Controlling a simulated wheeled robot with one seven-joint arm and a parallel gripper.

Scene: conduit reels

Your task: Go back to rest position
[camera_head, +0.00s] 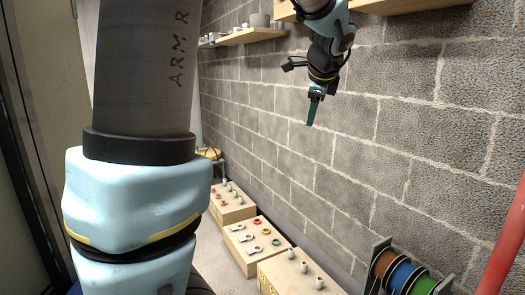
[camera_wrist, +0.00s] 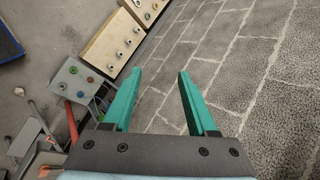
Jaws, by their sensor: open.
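My gripper (camera_head: 313,108) hangs at the upper middle of the head view, pointing down in front of the grey block wall. In the wrist view its two green fingers (camera_wrist: 158,95) stand apart with nothing between them. The fingers touch nothing. My arm's large blue and grey links fill the left of the head view and hide what lies behind them.
Wooden boxes with fittings (camera_head: 240,248) stand along the wall's foot. A reel rack (camera_head: 413,285) with brown, blue and green reels is at lower right, near a red pole (camera_head: 505,245). Wooden shelves (camera_head: 250,36) are on the wall (camera_head: 420,120). Air around my gripper is clear.

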